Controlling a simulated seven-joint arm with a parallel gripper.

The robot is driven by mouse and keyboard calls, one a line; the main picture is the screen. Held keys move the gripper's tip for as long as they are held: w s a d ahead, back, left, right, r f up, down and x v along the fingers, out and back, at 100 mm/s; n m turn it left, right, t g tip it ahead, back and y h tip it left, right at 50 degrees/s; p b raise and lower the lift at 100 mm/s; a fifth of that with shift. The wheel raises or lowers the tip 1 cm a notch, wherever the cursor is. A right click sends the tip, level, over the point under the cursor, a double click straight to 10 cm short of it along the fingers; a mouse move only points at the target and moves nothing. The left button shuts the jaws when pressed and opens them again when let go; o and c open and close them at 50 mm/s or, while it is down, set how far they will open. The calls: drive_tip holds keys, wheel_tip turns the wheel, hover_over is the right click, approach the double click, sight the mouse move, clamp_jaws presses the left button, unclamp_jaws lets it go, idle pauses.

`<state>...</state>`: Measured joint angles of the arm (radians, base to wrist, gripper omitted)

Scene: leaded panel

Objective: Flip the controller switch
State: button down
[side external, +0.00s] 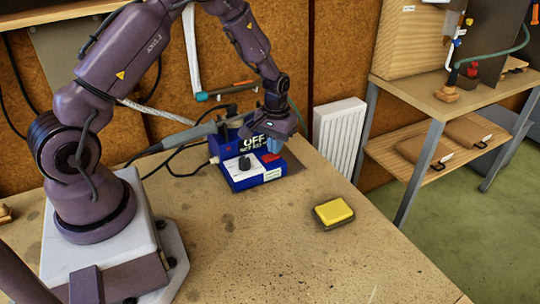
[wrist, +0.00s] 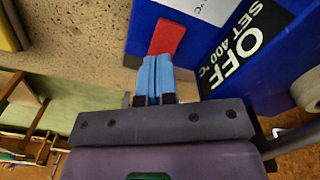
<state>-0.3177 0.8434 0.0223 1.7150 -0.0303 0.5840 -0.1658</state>
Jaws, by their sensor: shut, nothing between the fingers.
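The controller (side external: 240,181) is a blue box with a white front and a black knob (side external: 244,163), standing on the bench. A blue panel reading "OFF SET 400 °C" (side external: 256,142) rises behind it. A red rocker switch (side external: 270,157) is on the top of the box at the right; it shows clearly in the wrist view (wrist: 168,34). My gripper (side external: 275,149) is over the right side of the box. In the wrist view its blue fingers (wrist: 157,62) are together and empty, with the tips close to the red switch. I cannot tell whether they touch it.
A yellow sponge (side external: 334,211) lies in a dark tray on the right of the bench. A grey iron and black cables (side external: 175,160) lie left of the controller. A white radiator (side external: 339,135) stands behind the bench. The front of the bench is clear.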

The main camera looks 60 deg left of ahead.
sight(268, 160)
drive_tip(key=shift+f, duration=0.55)
drive_tip(key=shift+r, duration=3.5)
drive_tip(key=s, duration=0.1)
drive_tip(key=s+d+g, duration=0.1)
drive_tip(key=shift+s+f+m, duration=0.1)
drive_tip(key=shift+s+m, duration=0.2)
drive_tip(key=shift+s, duration=0.05)
drive_tip(key=s+d+r+m+t, duration=0.2)
drive_tip(key=s+d+r, duration=0.4)
drive_tip(key=s+r, duration=0.3)
drive_tip(key=s+d+r+m+t, duration=0.3)
drive_tip(key=s+d+r, duration=0.4)
drive_tip(key=r, duration=0.7)
drive_tip(key=shift+s+t, duration=0.8)
drive_tip(key=shift+s, duration=0.35)
